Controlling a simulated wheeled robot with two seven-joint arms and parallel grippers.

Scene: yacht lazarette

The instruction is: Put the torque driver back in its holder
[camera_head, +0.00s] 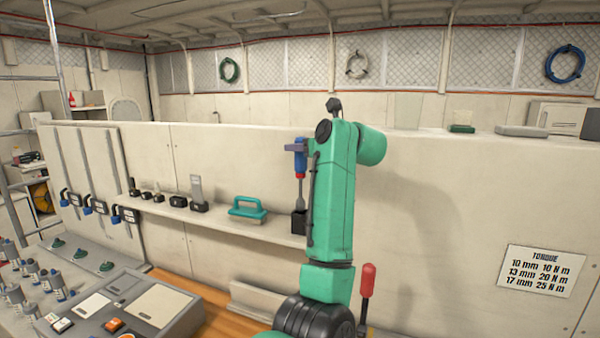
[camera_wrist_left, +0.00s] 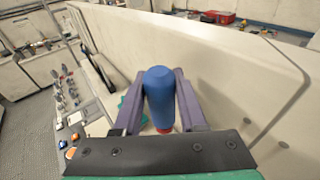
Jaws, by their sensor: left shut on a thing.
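The torque driver (camera_head: 300,162) has a blue handle, a red collar and a thin shaft. It hangs upright, tip down, in the head view. My left gripper (camera_head: 296,147) is shut on its handle near the top. In the left wrist view the blue handle (camera_wrist_left: 160,92) stands between the two purple fingers. The holder, a small black block (camera_head: 299,223), sits on the shelf directly below the driver. The shaft's lower end reaches about the block's top; I cannot tell whether it is inside. My right gripper is not in view.
A red-handled tool (camera_head: 368,281) stands right of my arm. A torque sign (camera_head: 540,271) is on the panel. A grey console (camera_head: 118,310) lies lower left.

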